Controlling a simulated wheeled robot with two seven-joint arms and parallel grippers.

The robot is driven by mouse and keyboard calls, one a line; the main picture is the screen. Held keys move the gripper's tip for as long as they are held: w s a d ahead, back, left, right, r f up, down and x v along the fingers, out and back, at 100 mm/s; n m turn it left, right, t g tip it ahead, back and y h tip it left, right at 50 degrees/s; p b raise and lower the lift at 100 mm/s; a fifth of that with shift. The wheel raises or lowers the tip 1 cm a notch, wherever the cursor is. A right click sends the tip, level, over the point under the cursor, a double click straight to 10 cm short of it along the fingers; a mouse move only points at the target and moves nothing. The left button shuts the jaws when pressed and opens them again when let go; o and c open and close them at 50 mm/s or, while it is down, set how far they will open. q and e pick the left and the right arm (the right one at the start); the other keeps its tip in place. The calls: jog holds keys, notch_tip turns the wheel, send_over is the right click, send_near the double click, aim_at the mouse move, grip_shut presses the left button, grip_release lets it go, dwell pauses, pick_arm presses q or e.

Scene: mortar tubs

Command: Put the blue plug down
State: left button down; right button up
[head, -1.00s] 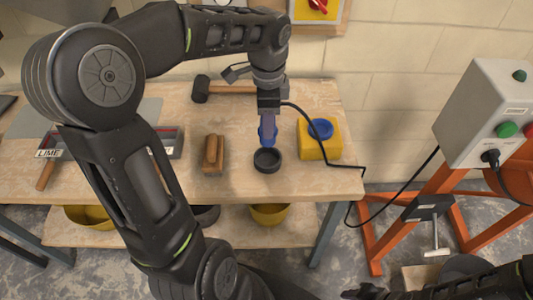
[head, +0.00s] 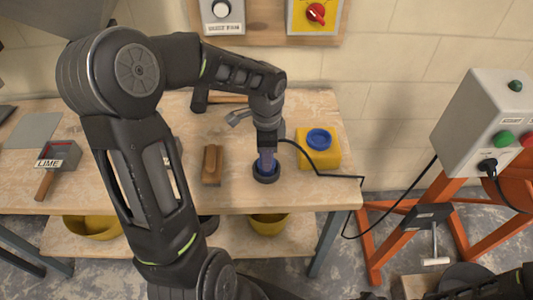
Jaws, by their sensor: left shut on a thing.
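My left gripper (head: 266,148) points down over the table and is shut on the blue plug (head: 267,161). The plug is upright, with its lower end at the black ring-shaped holder (head: 266,175); it appears to be inside the ring, but whether it rests on the bottom is hidden. A black cable (head: 302,157) leaves near the gripper and runs over the table's right edge. A yellow box with a blue round socket (head: 319,138) stands to the right of the ring. Of my right arm, only dark parts show at the lower right; its fingers are not clear.
A wooden float (head: 212,165) lies left of the ring on the wooden table (head: 230,197). A hammer lies behind, partly hidden by my arm. A grey control box (head: 485,120) on an orange frame stands at right.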

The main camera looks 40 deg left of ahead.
pick_arm(q)
jog(key=shift+f, duration=0.2)
jog(key=c, duration=0.9)
grip_release()
jog(key=shift+c, duration=0.2)
jog(key=shift+r, duration=0.15)
notch_tip(320, 180, up, 12)
jog(key=shift+r, duration=0.1)
jog(key=shift+s, duration=0.1)
